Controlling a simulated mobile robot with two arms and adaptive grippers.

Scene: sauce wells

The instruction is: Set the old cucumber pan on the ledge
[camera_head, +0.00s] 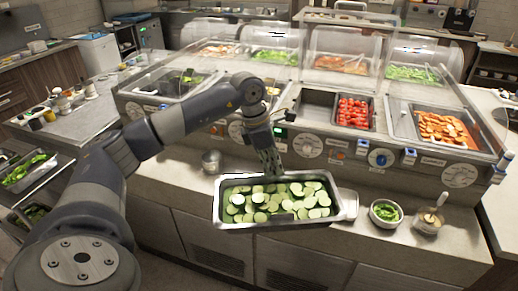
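The cucumber pan (216,207) is a steel pan full of sliced cucumber (283,201). It sits level at the ledge (380,245) in front of the sauce station. I cannot tell whether its base touches the ledge. My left gripper (270,168) points down at the middle of the pan's far rim. Its fingertips overlap that rim in the picture, and whether they are closed on it is unclear. My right gripper is not in view.
An empty well (317,108) lies beside a pan of red tomatoes (354,112). A small steel cup (211,160) stands left of the cucumber pan. A white container (348,205), a bowl of green slices (385,212) and a sauce cup (428,221) are to its right.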

